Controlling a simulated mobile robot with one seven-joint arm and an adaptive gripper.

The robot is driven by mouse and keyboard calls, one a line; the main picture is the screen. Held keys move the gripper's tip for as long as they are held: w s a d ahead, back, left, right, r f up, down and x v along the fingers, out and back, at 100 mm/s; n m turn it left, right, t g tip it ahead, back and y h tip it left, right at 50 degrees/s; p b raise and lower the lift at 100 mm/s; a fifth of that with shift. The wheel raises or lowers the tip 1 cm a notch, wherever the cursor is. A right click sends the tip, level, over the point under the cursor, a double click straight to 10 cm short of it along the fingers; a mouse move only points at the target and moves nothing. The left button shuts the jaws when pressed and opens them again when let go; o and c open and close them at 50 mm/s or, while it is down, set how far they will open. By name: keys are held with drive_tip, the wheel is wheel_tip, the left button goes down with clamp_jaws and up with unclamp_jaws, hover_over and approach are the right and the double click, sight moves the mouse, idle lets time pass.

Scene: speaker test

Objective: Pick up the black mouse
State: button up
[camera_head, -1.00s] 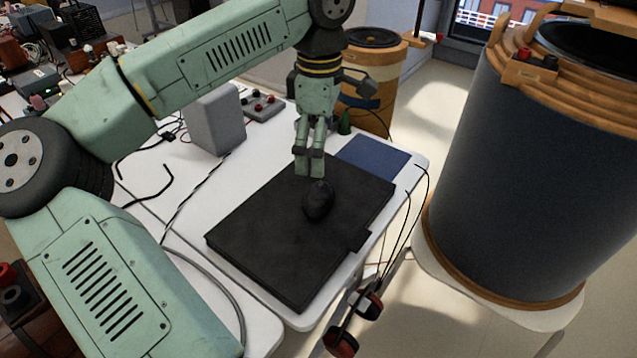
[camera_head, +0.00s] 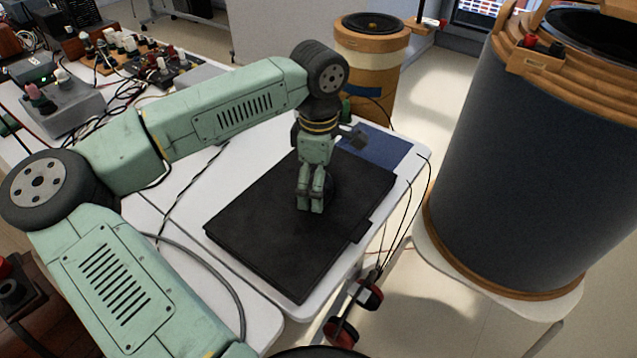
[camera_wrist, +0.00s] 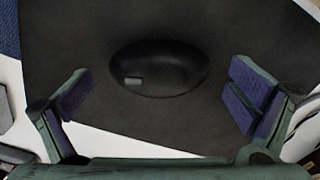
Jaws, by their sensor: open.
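The black mouse (camera_wrist: 160,68) lies on a flat black case (camera_wrist: 215,125) in the wrist view. It sits ahead of and between the two open fingers, apart from both, with a small light mark on its left end. My gripper (camera_wrist: 158,98) is open and empty, its finger pads wide apart. In the head view my gripper (camera_head: 311,208) points down over the middle of the black case (camera_head: 275,255). There it hides most of the mouse; only a dark edge (camera_head: 331,187) shows to its right. I cannot tell the exact height of the fingertips above the case.
The case lies on a white table (camera_head: 185,205), beside a blue mat (camera_head: 378,145). A large dark cylinder (camera_head: 530,150) stands at the right, and a smaller drum (camera_head: 370,65) behind. Cables hang off the table's right edge. Electronics crowd the far left.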

drive_tip(key=shift+f, duration=0.4)
drive_tip(key=shift+c, duration=0.4)
drive_tip(key=c, duration=1.1)
